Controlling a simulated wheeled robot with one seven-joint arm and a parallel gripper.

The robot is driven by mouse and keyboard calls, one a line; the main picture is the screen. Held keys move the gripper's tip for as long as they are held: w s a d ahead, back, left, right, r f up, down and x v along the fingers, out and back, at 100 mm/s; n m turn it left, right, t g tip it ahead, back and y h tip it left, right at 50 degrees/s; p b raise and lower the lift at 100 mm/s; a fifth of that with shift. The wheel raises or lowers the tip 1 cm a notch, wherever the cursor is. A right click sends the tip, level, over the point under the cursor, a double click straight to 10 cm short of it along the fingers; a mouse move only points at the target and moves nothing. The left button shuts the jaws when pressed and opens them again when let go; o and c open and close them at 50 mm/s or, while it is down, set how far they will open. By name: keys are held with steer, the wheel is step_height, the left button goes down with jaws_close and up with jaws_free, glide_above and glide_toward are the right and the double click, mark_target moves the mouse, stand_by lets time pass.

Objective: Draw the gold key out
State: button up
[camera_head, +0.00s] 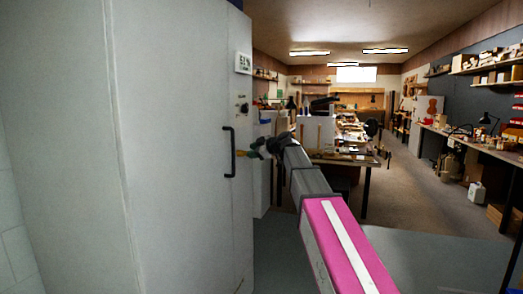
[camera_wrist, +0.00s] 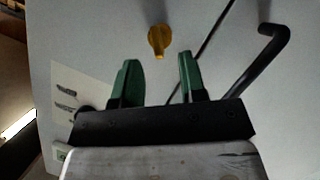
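The gold key (camera_wrist: 160,40) shows in the wrist view against the pale grey door of a cabinet (camera_head: 180,150). Its bow is toward the camera; any shaft behind it is hidden. My gripper (camera_wrist: 158,72) is open and empty, its two green fingers apart. The key lies just beyond the fingertips, roughly centred between them, and neither finger appears to touch it. In the head view my gripper (camera_head: 256,149) is close to the cabinet front, right of the door handle (camera_head: 230,152). The key is too small to make out there.
The black bar handle (camera_wrist: 262,68) stands out from the door right of my gripper in the wrist view. A white label (camera_head: 243,63) and a dark round fitting (camera_head: 243,107) sit higher on the cabinet. Cluttered workbenches (camera_head: 345,150) stand behind; the floor (camera_head: 420,215) at right is open.

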mark_target(244, 154)
steer(key=shift+x, duration=1.2)
jaws_close()
